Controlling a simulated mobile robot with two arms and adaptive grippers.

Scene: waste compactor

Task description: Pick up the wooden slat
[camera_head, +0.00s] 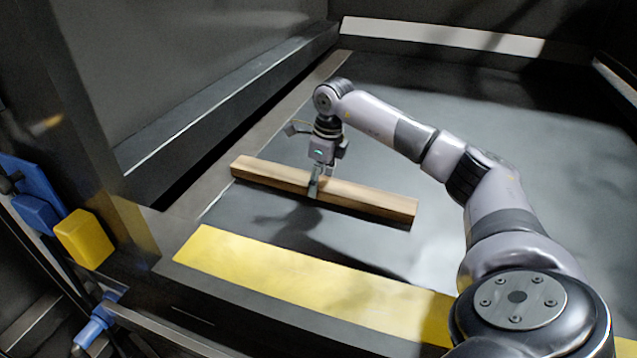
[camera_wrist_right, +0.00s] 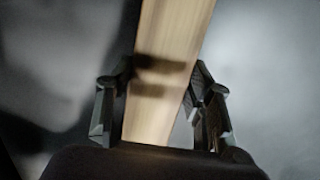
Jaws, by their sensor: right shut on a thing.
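The wooden slat (camera_head: 370,199) is a long light-brown bar in the head view. It lies across the picture above the dark compactor floor, its left end farther back than its right end. My right gripper (camera_head: 315,188) reaches down onto the slat's middle and is shut on it. In the right wrist view the slat (camera_wrist_right: 165,75) runs between the two fingers of the right gripper (camera_wrist_right: 160,112). A shadow falls on the floor in front of the slat. Whether the slat touches the floor I cannot tell for sure. My left gripper is not in view.
A yellow strip (camera_head: 300,277) marks the compactor's front edge. A dark side wall with a ledge (camera_head: 230,115) stands at the left, and a pale band (camera_head: 440,37) runs along the back. A yellow block (camera_head: 84,238) sits at the left post. The floor (camera_head: 470,120) behind my arm is clear.

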